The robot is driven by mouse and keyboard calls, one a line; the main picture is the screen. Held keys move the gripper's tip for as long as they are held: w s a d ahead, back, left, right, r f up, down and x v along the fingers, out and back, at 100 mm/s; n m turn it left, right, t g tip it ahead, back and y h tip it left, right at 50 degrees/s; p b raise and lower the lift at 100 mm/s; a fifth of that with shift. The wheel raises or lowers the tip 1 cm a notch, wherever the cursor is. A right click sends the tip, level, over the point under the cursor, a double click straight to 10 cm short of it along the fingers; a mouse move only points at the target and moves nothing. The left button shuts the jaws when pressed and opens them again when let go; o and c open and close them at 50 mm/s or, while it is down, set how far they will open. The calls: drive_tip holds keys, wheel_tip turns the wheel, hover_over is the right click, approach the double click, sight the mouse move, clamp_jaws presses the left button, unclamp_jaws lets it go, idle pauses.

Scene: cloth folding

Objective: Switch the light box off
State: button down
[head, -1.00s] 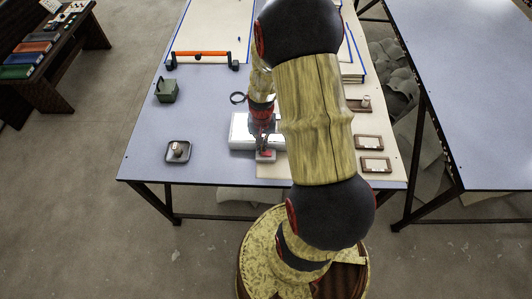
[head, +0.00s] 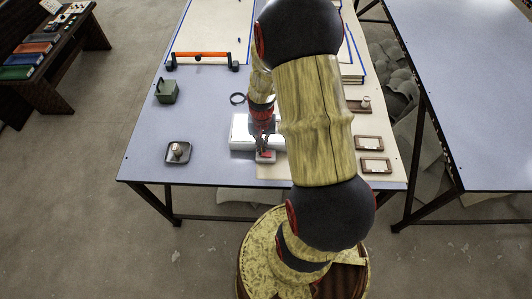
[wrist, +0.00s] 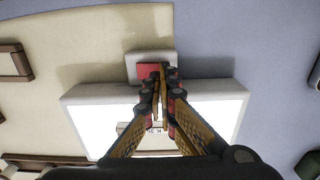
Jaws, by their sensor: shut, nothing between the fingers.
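The light box (head: 240,133) is a flat white panel near the table's front edge, partly hidden behind my arm. In the wrist view its face (wrist: 215,122) looks bright white. A small pale switch block with a red button (wrist: 147,70) adjoins its edge; the block (head: 265,157) also shows in the head view. My gripper (wrist: 162,70) is shut and empty, pointing down at the block. Its fingertips overlap the right part of the red button in the wrist view. I cannot tell whether they touch it.
A dark tray (head: 178,153) with a small knob and a green box (head: 167,92) stand at left. Brown frames (head: 368,143) lie at right. The blue-grey table (head: 205,115) is clear between these.

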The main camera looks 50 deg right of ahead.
drive_tip(key=shift+f+b, duration=0.65)
drive_tip(key=shift+f, duration=0.45)
idle(0.7)
drive_tip(key=shift+r+p, duration=2.85)
drive_tip(key=shift+r, duration=0.75)
drive_tip(key=shift+f, duration=0.1)
